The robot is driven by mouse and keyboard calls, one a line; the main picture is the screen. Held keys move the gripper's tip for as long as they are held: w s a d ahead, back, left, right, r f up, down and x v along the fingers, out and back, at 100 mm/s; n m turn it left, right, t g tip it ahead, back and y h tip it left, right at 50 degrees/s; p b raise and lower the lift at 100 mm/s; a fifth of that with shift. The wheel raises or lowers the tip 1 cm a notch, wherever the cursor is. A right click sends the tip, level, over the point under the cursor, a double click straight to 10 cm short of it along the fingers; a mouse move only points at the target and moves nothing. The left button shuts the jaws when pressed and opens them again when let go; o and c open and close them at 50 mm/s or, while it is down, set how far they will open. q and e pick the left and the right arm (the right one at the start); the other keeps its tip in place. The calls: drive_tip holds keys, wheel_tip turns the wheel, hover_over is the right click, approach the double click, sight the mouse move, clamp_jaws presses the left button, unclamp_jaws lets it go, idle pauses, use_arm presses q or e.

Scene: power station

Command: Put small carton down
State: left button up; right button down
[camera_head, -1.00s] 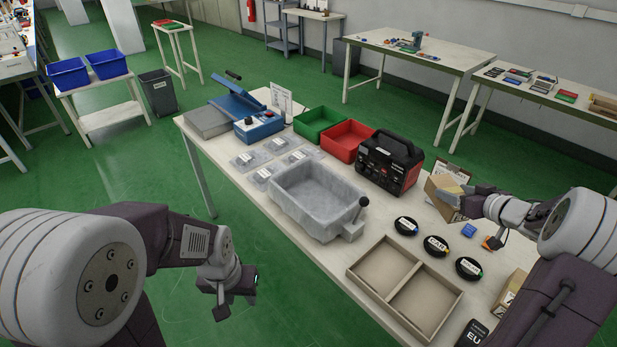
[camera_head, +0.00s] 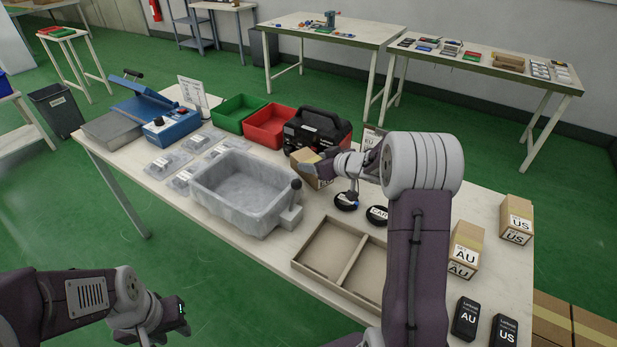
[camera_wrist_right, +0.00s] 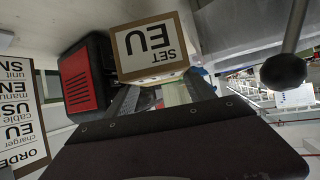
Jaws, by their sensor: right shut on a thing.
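A small cardboard carton (camera_head: 309,171) is held by my right gripper (camera_head: 328,168) in front of the black and red power station (camera_head: 317,130). In the right wrist view the carton (camera_wrist_right: 150,47) has a white label reading SET EU, upside down, and sits between the fingers of my right gripper (camera_wrist_right: 160,96). The arm partly hides it in the head view, and I cannot tell whether its base touches the table. My left gripper (camera_head: 180,318) is low at the left, off the table's front edge; its jaw opening is unclear.
A grey tub (camera_head: 238,218) with a black-knobbed lever stands left of the carton. A two-compartment tray (camera_head: 318,285) and black round items (camera_head: 345,203) are nearer. Cartons marked AU (camera_head: 466,250) and US (camera_head: 515,220) stand at right. Green (camera_head: 237,108) and red (camera_head: 268,124) bins are behind.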

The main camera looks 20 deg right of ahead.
drive_tip(key=shift+w+a+f, duration=0.2)
drive_tip(key=shift+w+a, duration=0.05)
drive_tip(key=shift+w, duration=0.1)
wheel_tip(320, 180, down, 4)
drive_tip(key=b, duration=0.2)
drive_tip(key=shift+f+b, duration=0.15)
drive_tip(key=shift+b, duration=0.15)
drive_tip(key=c, duration=0.7)
unclamp_jaws()
drive_tip(key=shift+o, duration=0.4)
